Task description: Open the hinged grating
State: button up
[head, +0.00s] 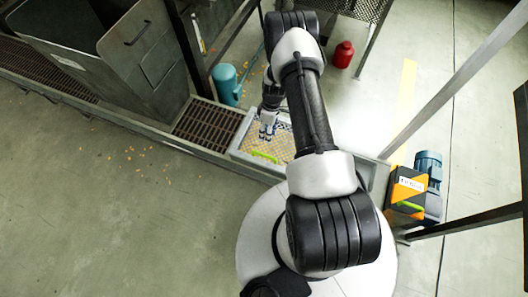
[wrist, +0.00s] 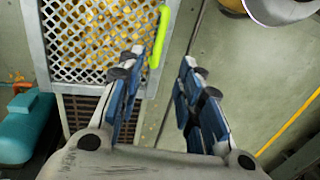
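The hinged grating (head: 283,148) is a light metal mesh panel in a pale frame over a trough, with orange-yellow bits showing through it. It appears to lie closed. Its bright green handle (head: 265,157) is on the near edge in the head view. In the wrist view the mesh (wrist: 95,40) is at upper left and the green handle (wrist: 159,38) stands along its right edge. My gripper (head: 268,130) is over the grating. In the wrist view my gripper (wrist: 163,58) is open and empty, with the handle just beyond the left fingertip. Contact cannot be told.
A brown slatted floor grate (head: 207,126) and a large grey bin (head: 125,50) are at left. A teal cylinder (head: 226,84) stands behind the trough. An orange and blue motor unit (head: 415,188) is at right, and a red canister (head: 343,54) behind.

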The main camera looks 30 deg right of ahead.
jog(key=b, duration=0.4)
send_over(265, 152)
jog(key=s+a, duration=0.2)
jog(key=s, duration=0.1)
jog(key=f, duration=1.3)
jog(key=shift+w+d+f, duration=0.1)
jog(key=shift+w+d, duration=0.1)
jog(key=shift+c, duration=0.2)
grip_shut()
